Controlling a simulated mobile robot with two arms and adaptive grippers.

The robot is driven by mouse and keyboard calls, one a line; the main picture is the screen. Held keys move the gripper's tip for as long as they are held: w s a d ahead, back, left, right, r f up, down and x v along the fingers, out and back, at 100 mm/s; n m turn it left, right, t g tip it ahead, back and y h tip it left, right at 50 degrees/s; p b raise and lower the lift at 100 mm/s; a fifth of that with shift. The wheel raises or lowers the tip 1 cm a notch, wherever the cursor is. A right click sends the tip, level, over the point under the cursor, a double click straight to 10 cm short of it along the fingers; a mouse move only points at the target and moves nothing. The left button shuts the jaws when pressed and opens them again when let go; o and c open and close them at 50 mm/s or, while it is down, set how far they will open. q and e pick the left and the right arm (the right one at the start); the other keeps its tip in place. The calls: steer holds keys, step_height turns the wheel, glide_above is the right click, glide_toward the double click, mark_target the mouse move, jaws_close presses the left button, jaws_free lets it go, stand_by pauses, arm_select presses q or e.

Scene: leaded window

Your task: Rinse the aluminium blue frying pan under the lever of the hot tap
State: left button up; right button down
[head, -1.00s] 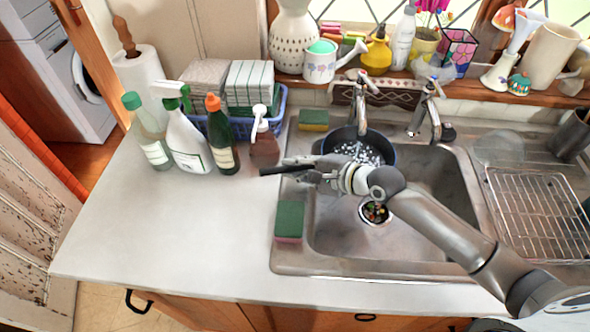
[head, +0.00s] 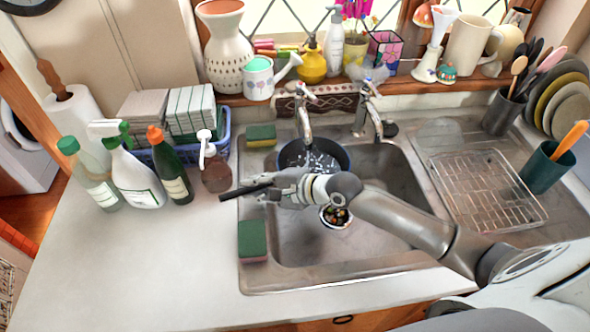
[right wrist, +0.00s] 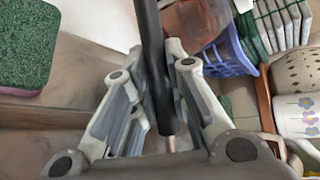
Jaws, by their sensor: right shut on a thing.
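The blue frying pan (head: 339,158) is in the sink's back left part, under the spout of the left tap (head: 304,112). White streaks and specks like splashing water show inside it. My right gripper (head: 278,188) is shut on its black handle (head: 238,192), which sticks out left over the sink's rim. In the right wrist view the handle (right wrist: 152,50) runs between the fingers (right wrist: 158,85); the pan's bowl is not seen there. A second tap (head: 371,108) stands to the right. Which tap is hot, I cannot tell. My left gripper is not in view.
A green sponge (head: 252,238) lies on the sink's left edge, another (head: 261,135) behind it. Several bottles (head: 134,178) and a blue basket (head: 222,133) stand on the left counter. A wire rack (head: 485,190) is on the right. The front left counter (head: 150,260) is clear.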

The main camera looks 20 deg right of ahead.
mark_target(245, 221)
steer(key=shift+r, duration=0.1)
steer(key=shift+s+a+r+p, duration=0.1)
steer(key=shift+s+a+p, duration=0.4)
steer(key=shift+p, duration=0.5)
steer(key=s+a+p, duration=0.2)
steer(key=s+p, duration=0.1)
steer(key=shift+a+p, duration=0.2)
steer(key=shift+p, duration=0.1)
steer(key=shift+s+a+p, duration=0.7)
steer(key=shift+s+p, duration=0.2)
steer(key=shift+s, duration=0.05)
steer(key=shift+s+a, duration=0.15)
